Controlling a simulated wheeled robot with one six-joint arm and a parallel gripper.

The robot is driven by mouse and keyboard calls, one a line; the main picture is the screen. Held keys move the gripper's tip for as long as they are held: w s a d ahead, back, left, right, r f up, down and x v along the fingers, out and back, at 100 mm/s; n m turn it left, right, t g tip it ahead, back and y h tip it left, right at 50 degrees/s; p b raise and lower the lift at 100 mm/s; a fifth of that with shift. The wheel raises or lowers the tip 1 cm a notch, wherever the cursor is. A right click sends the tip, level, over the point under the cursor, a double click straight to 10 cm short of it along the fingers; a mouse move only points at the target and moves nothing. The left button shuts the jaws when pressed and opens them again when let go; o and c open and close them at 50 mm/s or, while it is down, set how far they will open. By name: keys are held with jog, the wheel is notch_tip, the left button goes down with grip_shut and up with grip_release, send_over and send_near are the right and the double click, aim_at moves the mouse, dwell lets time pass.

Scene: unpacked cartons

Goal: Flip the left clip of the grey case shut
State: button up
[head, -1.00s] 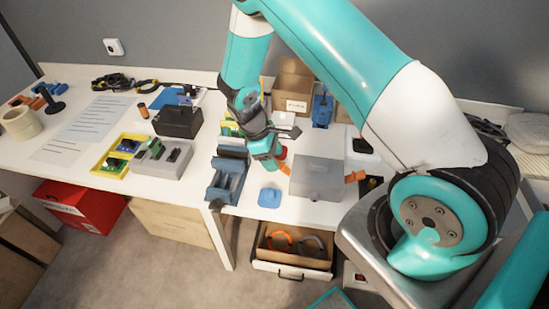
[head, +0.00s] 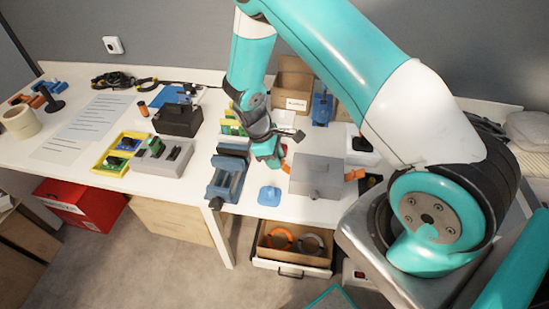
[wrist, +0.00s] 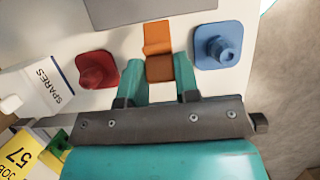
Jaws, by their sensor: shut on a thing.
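The grey case (head: 317,177) stands on the white bench in the head view, and its edge (wrist: 150,8) crosses the top of the wrist view. Its left clip is an orange strap (wrist: 158,38) sticking out from the case side toward my gripper; it also shows in the head view (head: 286,167). My gripper (wrist: 161,76) is at the left of the case, with its fingers closed on the clip's darker outer end. In the head view the fingertips are mostly hidden by the wrist. The right orange clip (head: 355,174) sticks out on the other side.
A blue square piece with a knob (wrist: 219,45) and a red piece (wrist: 96,69) flank the clip. A white box marked SPARES (wrist: 42,88) is at the wrist view's left. A blue vise (head: 226,178) stands left of my gripper. An open drawer (head: 292,250) is below.

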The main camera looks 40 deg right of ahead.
aim_at(293, 165)
jog(key=shift+s+d+r+t+y, duration=0.3)
jog(key=shift+d+r+t+y, duration=0.1)
jog(key=shift+t+y, duration=0.2)
jog(key=shift+s+d+r+t+y+b, duration=0.15)
jog(key=shift+s+d+t+y+b, duration=0.25)
jog(key=shift+t+y, duration=0.5)
jog(key=t+y+b, duration=0.1)
jog(key=s+d+t+y+b, duration=0.1)
jog(key=b, duration=0.1)
jog(key=shift+s+d+r+t+y, duration=0.1)
jog(key=shift+s+d+t+y, duration=0.2)
jog(key=shift+t, duration=0.1)
jog(key=shift+s+d+r+t+y+b, duration=0.1)
jog(key=shift+s+d+t+y+b, duration=0.15)
jog(key=shift+t+y+b, duration=0.6)
jog(key=shift+r+g, duration=0.1)
jog(key=shift+g, duration=0.15)
jog(key=o, duration=0.9)
jog(key=shift+s, duration=0.1)
